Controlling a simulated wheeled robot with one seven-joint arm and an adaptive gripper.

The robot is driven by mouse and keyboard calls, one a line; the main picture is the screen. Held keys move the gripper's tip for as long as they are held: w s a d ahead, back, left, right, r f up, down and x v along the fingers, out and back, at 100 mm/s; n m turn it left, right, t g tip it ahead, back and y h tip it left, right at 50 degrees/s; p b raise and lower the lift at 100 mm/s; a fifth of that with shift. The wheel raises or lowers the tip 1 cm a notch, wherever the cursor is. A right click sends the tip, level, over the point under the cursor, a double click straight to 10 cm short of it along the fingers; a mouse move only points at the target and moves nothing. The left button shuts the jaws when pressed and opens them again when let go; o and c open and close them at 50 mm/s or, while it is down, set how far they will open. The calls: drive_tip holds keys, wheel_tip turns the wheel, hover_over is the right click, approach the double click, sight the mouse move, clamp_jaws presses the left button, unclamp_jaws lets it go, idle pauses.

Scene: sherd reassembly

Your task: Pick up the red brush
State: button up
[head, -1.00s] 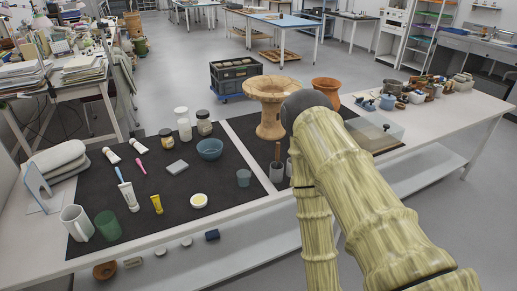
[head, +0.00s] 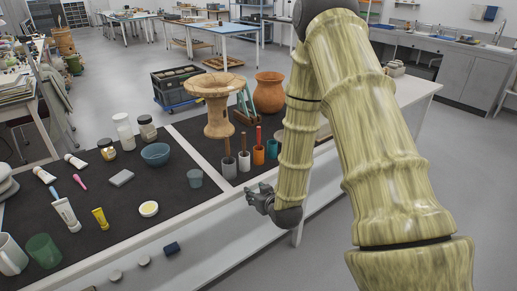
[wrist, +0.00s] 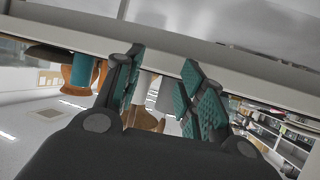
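Upright tool handles stand in small cups at the right end of the dark mat. A reddish handle (head: 258,134) rises from the orange cup (head: 258,155), and a brownish-red handle (head: 243,141) from a grey cup (head: 244,162). Which one is the red brush I cannot tell; any bristles are hidden. My gripper (head: 258,196) is in front of the table's edge, apart from the cups. In the wrist view, which is upside down, my gripper (wrist: 165,85) has its green pads apart with nothing held. Grey cups (wrist: 165,92) show beyond the gap, partly hidden.
Another grey cup (head: 228,165) and a blue cup (head: 272,148) flank these. A tall terracotta vessel (head: 217,110) and round pot (head: 270,92) stand behind. A blue bowl (head: 155,154) and glass (head: 195,178) are to the left. The floor in front is clear.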

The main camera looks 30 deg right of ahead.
sight(259, 134)
drive_tip(key=w+d+r+m+t+h+b, duration=0.1)
drive_tip(key=w+d+r+t, duration=0.2)
drive_tip(key=d+r, duration=0.3)
drive_tip(key=w+d+r+t+h+b, duration=0.1)
drive_tip(key=w+d+r+t, duration=0.15)
drive_tip(key=r, duration=0.55)
drive_tip(key=shift+g, duration=0.25)
drive_tip(key=x, duration=0.7)
drive_tip(key=f+x, duration=0.1)
drive_tip(key=x, duration=0.2)
drive_tip(key=shift+w+d, duration=0.15)
drive_tip(key=shift+d, duration=0.15)
drive_tip(key=shift+f, duration=0.1)
drive_tip(key=shift+c, duration=0.4)
clamp_jaws()
